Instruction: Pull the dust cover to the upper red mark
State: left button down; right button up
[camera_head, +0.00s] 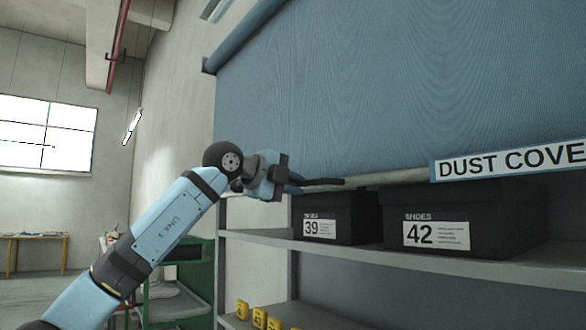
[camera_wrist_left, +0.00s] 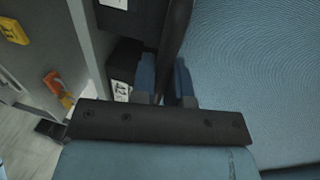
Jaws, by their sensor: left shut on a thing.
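The blue dust cover (camera_head: 380,85) hangs in front of the shelf's upper part, with a pale bottom bar (camera_head: 395,177) and a "DUST COVER" label (camera_head: 510,160). My right gripper is not in view. I see no red mark on the shelf.
Black shoe boxes marked 39 (camera_head: 338,217) and 42 (camera_head: 435,222) stand on the shelf (camera_head: 400,260) just below the bar. A green rack (camera_head: 180,285) stands behind my left arm. A wall is at the left.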

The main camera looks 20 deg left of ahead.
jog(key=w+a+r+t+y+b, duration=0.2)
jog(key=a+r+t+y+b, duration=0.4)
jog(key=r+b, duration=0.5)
pick_arm(q)
notch_tip(320, 180, down, 42)
jog(key=b, duration=0.7)
jog(key=shift+f, duration=0.15)
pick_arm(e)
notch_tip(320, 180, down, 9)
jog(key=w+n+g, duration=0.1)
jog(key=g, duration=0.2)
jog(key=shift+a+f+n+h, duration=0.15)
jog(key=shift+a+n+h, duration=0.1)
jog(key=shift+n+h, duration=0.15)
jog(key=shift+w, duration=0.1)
pick_arm(q)
jog(key=c, duration=1.1)
grip_release()
jog(key=shift+c, duration=0.2)
